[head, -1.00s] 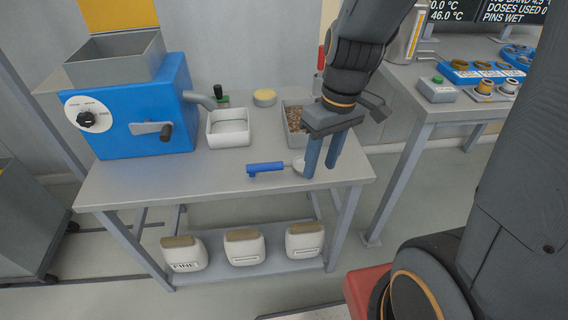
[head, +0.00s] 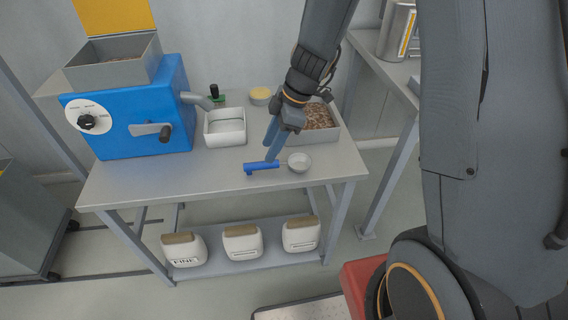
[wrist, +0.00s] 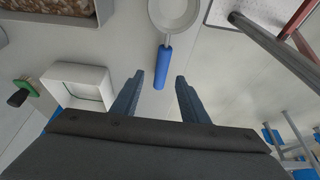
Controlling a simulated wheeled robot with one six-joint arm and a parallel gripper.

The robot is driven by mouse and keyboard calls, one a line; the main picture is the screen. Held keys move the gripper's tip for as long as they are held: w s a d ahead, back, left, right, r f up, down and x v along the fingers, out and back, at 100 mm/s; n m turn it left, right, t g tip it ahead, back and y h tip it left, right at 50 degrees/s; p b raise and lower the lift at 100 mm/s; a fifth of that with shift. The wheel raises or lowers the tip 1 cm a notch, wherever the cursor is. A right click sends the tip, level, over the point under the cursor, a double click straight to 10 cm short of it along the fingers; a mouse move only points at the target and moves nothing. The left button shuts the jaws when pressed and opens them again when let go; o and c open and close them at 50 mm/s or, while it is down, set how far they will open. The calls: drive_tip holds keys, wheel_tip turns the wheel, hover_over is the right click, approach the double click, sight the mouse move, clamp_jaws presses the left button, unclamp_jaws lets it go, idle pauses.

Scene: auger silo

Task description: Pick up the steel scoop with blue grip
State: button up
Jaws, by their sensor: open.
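The steel scoop (head: 299,162) lies on the grey table near its front edge, its round bowl to the right and its blue grip (head: 261,167) pointing left. My gripper (head: 270,150) is just above and behind the grip, with fingers pointing down. In the wrist view, the scoop's bowl (wrist: 175,14) is at the top and the blue grip (wrist: 163,68) runs down between the two open fingers (wrist: 160,92). The fingers stand apart on either side of the grip's end, with a gap and nothing held. Whether a finger touches the grip in the head view cannot be told.
A blue machine (head: 130,112) with a spout and hopper stands at the left. A white square tray (head: 225,140) sits under the spout. A bin of brown grains (head: 325,118) is behind the scoop. Several white containers (head: 242,243) stand on the lower shelf.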

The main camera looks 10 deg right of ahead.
sight(278, 165)
drive_tip(key=shift+d+p+x, duration=0.15)
drive_tip(key=shift+p+x, duration=0.25)
drive_tip(key=shift+x, duration=1.05)
drive_tip(key=shift+d+p+x, duration=0.15)
drive_tip(key=shift+p+x, duration=0.2)
drive_tip(key=shift+x, duration=1.1)
drive_tip(key=shift+s+f, duration=0.15)
clamp_jaws()
